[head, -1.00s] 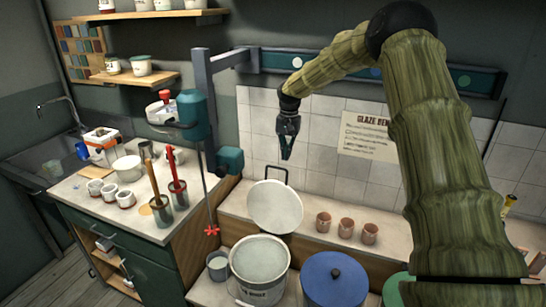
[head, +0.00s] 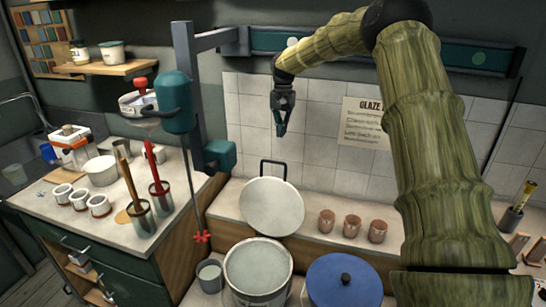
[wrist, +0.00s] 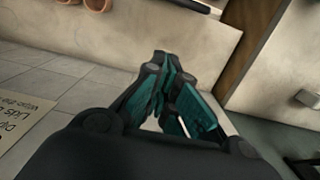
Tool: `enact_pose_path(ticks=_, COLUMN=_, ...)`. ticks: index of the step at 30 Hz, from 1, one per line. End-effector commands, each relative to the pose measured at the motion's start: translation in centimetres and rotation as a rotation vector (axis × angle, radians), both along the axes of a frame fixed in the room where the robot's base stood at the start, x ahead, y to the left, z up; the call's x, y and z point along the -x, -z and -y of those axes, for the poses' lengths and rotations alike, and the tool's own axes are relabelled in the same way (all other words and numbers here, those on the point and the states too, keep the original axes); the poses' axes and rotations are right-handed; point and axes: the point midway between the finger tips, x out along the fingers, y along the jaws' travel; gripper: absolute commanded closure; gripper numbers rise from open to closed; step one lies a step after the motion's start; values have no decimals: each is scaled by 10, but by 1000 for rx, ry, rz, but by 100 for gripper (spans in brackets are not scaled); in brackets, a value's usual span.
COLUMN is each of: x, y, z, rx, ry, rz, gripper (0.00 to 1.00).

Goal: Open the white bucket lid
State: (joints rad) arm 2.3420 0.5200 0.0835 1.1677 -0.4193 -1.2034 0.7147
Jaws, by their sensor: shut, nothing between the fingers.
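The white bucket (head: 258,268) stands on the low counter with its top uncovered. Its round white lid (head: 272,207) is tipped up behind the rim, its face toward me, leaning back near the ledge. A dark loop handle (head: 272,165) sticks up at the lid's top edge. Whether the lid touches the bucket is hard to tell. My gripper (head: 282,132) is shut and empty, pointing down in front of the tiles, above the lid and apart from it. The wrist view shows its fingers (wrist: 166,62) closed together, with no lid between them.
A blue-lidded bucket (head: 342,285) stands right of the white one, and a small grey pail (head: 210,275) at its left. Several brown cups (head: 351,226) stand on the ledge. A teal mixer (head: 175,100) on a bracket hangs left of my gripper.

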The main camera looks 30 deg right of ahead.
Motion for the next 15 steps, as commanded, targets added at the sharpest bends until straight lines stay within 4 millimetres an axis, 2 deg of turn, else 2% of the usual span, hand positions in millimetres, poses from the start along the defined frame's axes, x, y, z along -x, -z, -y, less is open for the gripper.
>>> enact_pose_path(ticks=5, x=-4, y=9, z=-8, rx=0, ry=-8, rz=-1, gripper=100)
enact_pose_path(ticks=15, x=-3, y=61, z=-11, rx=-1, ry=-9, rz=-3, gripper=100)
